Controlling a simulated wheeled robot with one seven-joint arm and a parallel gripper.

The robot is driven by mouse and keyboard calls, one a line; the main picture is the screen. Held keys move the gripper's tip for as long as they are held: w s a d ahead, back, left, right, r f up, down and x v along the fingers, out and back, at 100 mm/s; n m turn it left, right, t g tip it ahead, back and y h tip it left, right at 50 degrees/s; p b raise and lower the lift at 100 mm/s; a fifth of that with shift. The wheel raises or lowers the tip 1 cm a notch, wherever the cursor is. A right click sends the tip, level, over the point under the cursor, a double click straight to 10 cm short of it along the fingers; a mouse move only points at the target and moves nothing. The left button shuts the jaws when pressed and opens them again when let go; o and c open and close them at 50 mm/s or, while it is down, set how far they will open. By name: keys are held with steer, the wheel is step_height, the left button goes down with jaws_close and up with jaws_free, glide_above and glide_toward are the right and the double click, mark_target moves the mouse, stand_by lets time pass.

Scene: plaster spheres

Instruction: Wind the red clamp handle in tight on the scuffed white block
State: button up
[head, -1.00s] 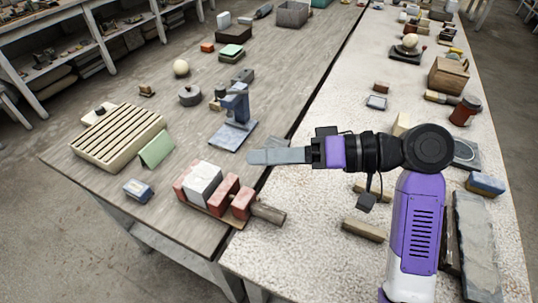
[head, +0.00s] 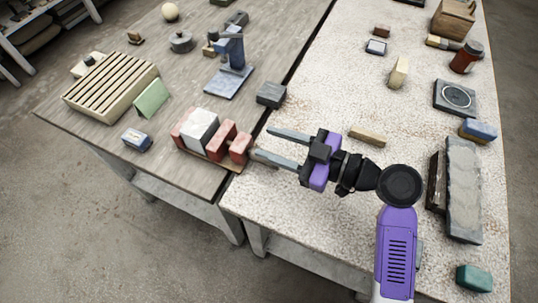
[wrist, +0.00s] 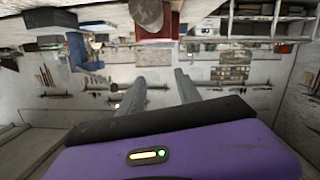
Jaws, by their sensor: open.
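The clamp (head: 221,141) stands on the wooden table near its right edge, with red blocks in a row on a thin base. The scuffed white block (head: 199,130) sits between its red jaws. The clamp's right end carries a brownish round handle, seen end-on in the wrist view (wrist: 147,14) in front of a red block; in the head view it is mostly hidden behind my lower finger. My gripper (head: 259,141) is open, with its two grey fingers pointing left at that end. In the wrist view the fingers (wrist: 160,78) have an empty gap, and the handle shows above them.
A blue stand (head: 229,62), a dark block (head: 271,94) and a green card (head: 151,98) stand behind the clamp. A tan bar (head: 367,136) lies on the speckled table behind my arm.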

steer(key=s+d+f+n+t, duration=0.1)
steer(key=f, duration=0.1)
steer(key=s+d+f+n+t+h, duration=0.1)
steer(key=f+n, duration=0.1)
steer(key=s+d+f+n+h, duration=0.1)
steer(key=d+f+n, duration=0.1)
steer(key=shift+d+f+t, duration=0.1)
steer(key=shift+f+t, duration=0.2)
steer(key=shift+t, duration=0.1)
steer(key=shift+w+d+f+n+h, duration=0.15)
steer(key=shift+d+f+n+h, duration=0.2)
steer(key=shift+n, duration=0.25)
steer(key=p+x, duration=0.2)
steer(key=x, duration=0.4)
steer(key=shift+w+a, duration=0.1)
steer(key=shift+p+x, duration=0.3)
steer(key=shift+x, duration=0.45)
jaws_close()
